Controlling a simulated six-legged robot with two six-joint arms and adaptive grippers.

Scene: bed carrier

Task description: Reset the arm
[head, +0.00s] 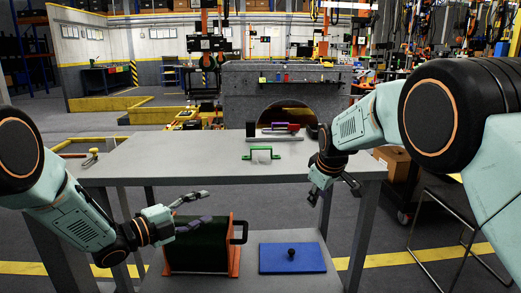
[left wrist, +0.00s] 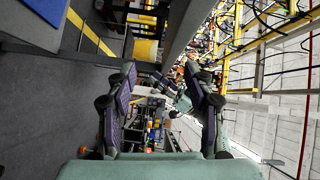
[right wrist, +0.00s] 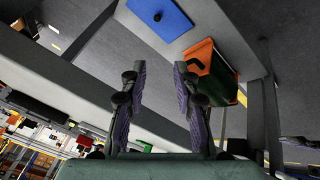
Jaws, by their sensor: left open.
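My left arm comes in from the left of the head view, and its gripper (head: 204,208) points right, in front of the table's near edge. Its fingers are apart with nothing between them, as the left wrist view (left wrist: 163,76) also shows. My right arm comes in from the right, and its gripper (head: 335,190) hangs downward at the table's near right edge. Its fingers are apart and empty in the right wrist view (right wrist: 159,72). Neither gripper holds anything.
The grey table (head: 130,165) carries a green-handled part (head: 261,153) and a grey block with a purple-red tool (head: 280,130). Below are a dark green box with orange ends (head: 236,262) and a blue plate with a black knob (head: 280,261). A brown carton (head: 393,160) stands at right.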

